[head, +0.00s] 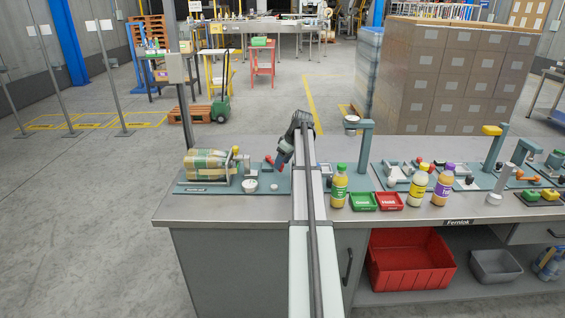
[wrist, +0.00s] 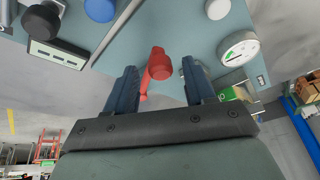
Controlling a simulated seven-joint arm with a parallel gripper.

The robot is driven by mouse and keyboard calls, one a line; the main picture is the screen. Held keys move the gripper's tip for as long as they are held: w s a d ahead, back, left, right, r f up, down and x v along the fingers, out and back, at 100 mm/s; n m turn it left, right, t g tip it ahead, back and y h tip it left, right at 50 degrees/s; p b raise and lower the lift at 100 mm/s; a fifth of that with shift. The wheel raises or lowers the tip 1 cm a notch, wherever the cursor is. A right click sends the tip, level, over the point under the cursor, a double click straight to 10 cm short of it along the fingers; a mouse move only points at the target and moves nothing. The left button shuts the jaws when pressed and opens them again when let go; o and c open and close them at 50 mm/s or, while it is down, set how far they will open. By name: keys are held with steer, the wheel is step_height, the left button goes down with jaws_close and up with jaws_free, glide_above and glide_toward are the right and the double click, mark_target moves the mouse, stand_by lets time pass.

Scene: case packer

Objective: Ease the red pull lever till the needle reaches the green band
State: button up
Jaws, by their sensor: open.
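The red pull lever (wrist: 158,65) shows in the wrist view, its rounded head between the two fingers of my gripper (wrist: 160,76). The gripper is open, with a visible gap between the lever and each finger. A round white gauge (wrist: 238,48) with a green band sits to the right of the lever; the exact needle position is too small to tell. In the head view my gripper (head: 283,160) is over the left end of the bench, close to the red lever (head: 269,160). The gauge shows there as a small white dial (head: 250,185).
A blue knob (wrist: 100,8), a black knob (wrist: 42,20) and a white knob (wrist: 217,8) stand around the lever. In the head view, a packed bag (head: 206,163) lies left of my arm. Bottles (head: 339,186) and green and red trays (head: 389,202) stand to the right.

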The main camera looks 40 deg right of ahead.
steer(key=v, duration=1.3)
steer(key=shift+r, duration=0.15)
steer(key=shift+d, duration=0.1)
stand_by(0.4)
steer(key=w+f+n, duration=0.1)
steer(key=f, duration=0.3)
steer(key=w+a+f+n, duration=0.1)
steer(key=w+f, duration=0.1)
steer(key=f, duration=0.2)
steer(key=w+f+n, duration=0.1)
steer(key=w+f, duration=0.1)
steer(key=f, duration=0.3)
steer(key=shift+w+a+n+g+y, duration=0.1)
steer(key=shift+a+n+g+y, duration=0.2)
steer(key=shift+a, duration=0.1)
steer(key=shift+c, duration=0.3)
steer(key=shift+r, duration=0.1)
jaws_close()
